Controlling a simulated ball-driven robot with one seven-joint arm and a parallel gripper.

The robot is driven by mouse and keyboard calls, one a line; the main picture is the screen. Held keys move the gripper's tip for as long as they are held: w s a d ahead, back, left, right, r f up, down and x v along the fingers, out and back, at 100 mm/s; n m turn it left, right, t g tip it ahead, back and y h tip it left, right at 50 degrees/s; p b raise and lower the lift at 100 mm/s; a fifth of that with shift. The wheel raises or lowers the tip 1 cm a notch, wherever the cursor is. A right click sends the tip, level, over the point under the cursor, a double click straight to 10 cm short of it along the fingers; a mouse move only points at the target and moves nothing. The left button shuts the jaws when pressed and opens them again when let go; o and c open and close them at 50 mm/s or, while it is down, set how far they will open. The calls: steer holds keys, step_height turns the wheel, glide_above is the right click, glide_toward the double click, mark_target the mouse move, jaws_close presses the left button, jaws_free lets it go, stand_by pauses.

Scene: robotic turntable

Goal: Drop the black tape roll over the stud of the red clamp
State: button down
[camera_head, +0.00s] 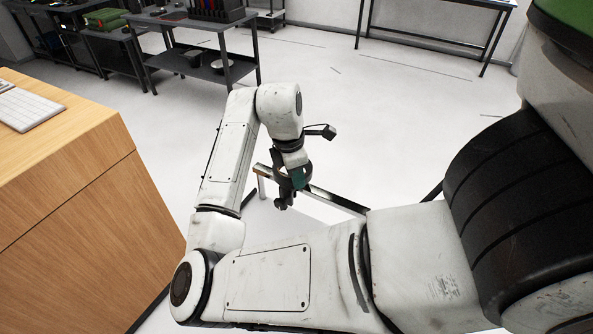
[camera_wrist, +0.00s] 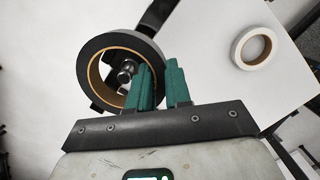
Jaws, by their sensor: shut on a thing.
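In the wrist view the black tape roll (camera_wrist: 97,47) has a brown cardboard core. My gripper (camera_wrist: 161,68) is shut on the right part of its ring, with one green finger over the opening and the other outside. A shiny metal stud (camera_wrist: 127,71) shows through the roll's opening, with dark parts around it. I cannot tell whether the roll is above the stud or around it. No red part of the clamp can be made out.
A white tape roll (camera_wrist: 235,53) lies on the white tabletop (camera_wrist: 215,85), right of my gripper. A dark bar (camera_wrist: 155,17) lies behind the black roll. In the head view a wooden cabinet (camera_head: 75,210) stands at left and a dark shelf table (camera_head: 200,72) behind.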

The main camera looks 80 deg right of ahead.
steer(key=shift+f, duration=0.55)
steer(key=c, duration=1)
jaws_free()
steer(key=shift+r, duration=0.1)
steer(key=r, duration=0.3)
steer(key=w+r, duration=0.1)
steer(key=r, duration=0.3)
steer(key=a+r, duration=0.1)
steer(key=r, duration=0.2)
steer(key=shift+w+r+p, duration=0.2)
steer(key=shift+r+p, duration=0.05)
steer(key=shift+p, duration=0.05)
steer(key=shift+d, duration=0.1)
